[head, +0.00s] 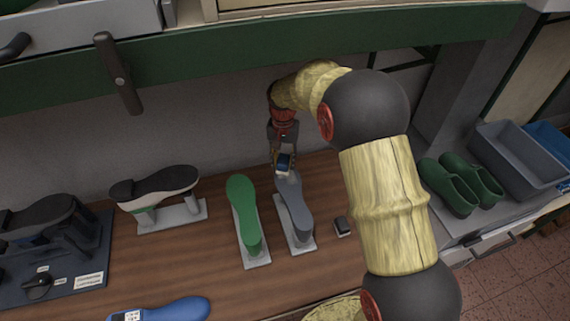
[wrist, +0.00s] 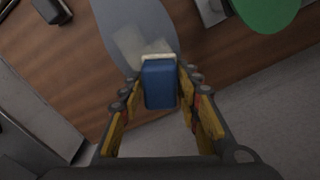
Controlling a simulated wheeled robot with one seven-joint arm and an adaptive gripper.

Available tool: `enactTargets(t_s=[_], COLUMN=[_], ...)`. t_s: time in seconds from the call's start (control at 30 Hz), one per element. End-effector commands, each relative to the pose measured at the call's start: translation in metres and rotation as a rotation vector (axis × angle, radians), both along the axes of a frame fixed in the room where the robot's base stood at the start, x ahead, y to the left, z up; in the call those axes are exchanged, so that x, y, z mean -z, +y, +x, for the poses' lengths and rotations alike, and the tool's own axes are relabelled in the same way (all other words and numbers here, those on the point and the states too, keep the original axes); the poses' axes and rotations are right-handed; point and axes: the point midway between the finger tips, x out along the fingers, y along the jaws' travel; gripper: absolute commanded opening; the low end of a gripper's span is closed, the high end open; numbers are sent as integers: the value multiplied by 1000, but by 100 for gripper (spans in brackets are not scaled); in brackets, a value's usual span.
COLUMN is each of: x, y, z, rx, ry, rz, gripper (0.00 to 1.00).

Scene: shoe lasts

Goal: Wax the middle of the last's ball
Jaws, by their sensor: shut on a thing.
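My gripper (head: 283,158) is shut on a blue block (head: 284,163) with a pale edge at its far end. The block also shows between the fingers in the wrist view (wrist: 160,84). It is at the far, broad end of a grey last (head: 293,205), which stands on a light base. In the wrist view, the grey last (wrist: 138,12) has a paler, squarish patch (wrist: 128,42) just beyond the block's pale edge. I cannot tell whether the block touches the last. A green last (head: 243,205) stands just to the left.
A small dark block (head: 342,226) lies right of the grey last. A black-soled last (head: 155,186) stands left, beside a dark machine (head: 50,245). A blue last (head: 175,309) lies in front. Green clogs (head: 460,184) and a grey bin (head: 518,157) are at right. A green beam (head: 230,55) crosses above.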

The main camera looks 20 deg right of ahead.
Motion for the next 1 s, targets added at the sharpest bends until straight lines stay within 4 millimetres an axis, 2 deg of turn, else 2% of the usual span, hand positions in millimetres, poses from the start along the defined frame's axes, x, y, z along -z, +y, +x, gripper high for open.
enactTargets(t_s=[0.23,0.6,1.0], x=[-1,-2,-2], y=[0,0,0], z=[-1,-29,-43], rx=[0,0,0], ry=[1,0,1], rz=[0,0,0], gripper=[13,13,13])
